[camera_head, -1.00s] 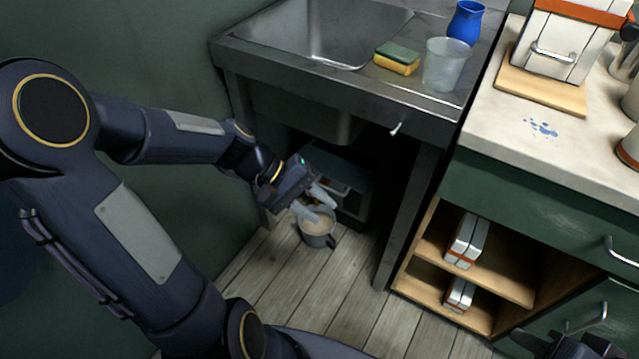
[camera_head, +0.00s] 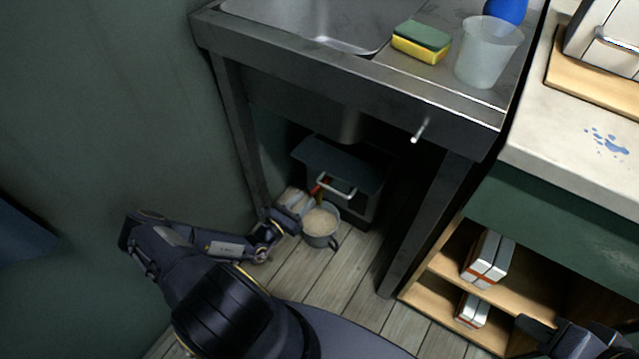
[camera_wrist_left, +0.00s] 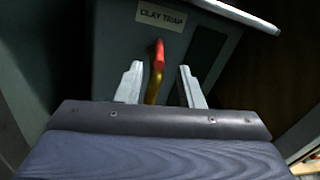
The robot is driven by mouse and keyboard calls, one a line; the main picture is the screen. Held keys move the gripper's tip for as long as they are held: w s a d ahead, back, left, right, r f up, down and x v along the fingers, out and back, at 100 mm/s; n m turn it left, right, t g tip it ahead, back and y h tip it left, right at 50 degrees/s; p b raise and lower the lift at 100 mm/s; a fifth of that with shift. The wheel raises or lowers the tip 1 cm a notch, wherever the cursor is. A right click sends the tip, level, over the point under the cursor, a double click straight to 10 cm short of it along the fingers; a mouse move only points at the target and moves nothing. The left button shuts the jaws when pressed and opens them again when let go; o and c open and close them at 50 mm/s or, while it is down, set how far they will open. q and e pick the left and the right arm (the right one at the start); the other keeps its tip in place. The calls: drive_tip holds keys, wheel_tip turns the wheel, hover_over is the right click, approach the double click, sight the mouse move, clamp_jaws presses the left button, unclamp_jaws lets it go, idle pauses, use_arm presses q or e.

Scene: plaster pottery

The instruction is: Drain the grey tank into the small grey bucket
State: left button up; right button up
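The grey tank (camera_head: 348,168) stands under the sink. In the left wrist view its front (camera_wrist_left: 120,45) carries a "CLAY TRAP" label and a tap with a red handle (camera_wrist_left: 159,55) and brass body (camera_wrist_left: 153,90). The tap (camera_head: 316,188) also shows small in the head view. The small grey bucket (camera_head: 322,240) stands upright on the floor below the tap and holds tan, cloudy contents. My left gripper (camera_head: 303,198) is open, its fingers on either side of the tap with visible gaps. My right gripper (camera_head: 570,338) is partly visible at the lower right; its fingers are unclear.
The metal sink (camera_head: 360,85) overhangs the tank, with a leg (camera_head: 428,220) on the right. A sponge (camera_head: 420,42) and a clear cup (camera_head: 487,55) stand on it. Open shelves (camera_head: 480,290) hold boxes at right. Plank floor is clear before the bucket.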

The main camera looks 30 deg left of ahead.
sight(318, 187)
use_arm(q)
drive_tip(key=b+x, duration=0.2)
drive_tip(key=x, duration=0.5)
drive_tip(key=shift+w+f, duration=0.1)
drive_tip(key=shift+w, duration=0.3)
clamp_jaws()
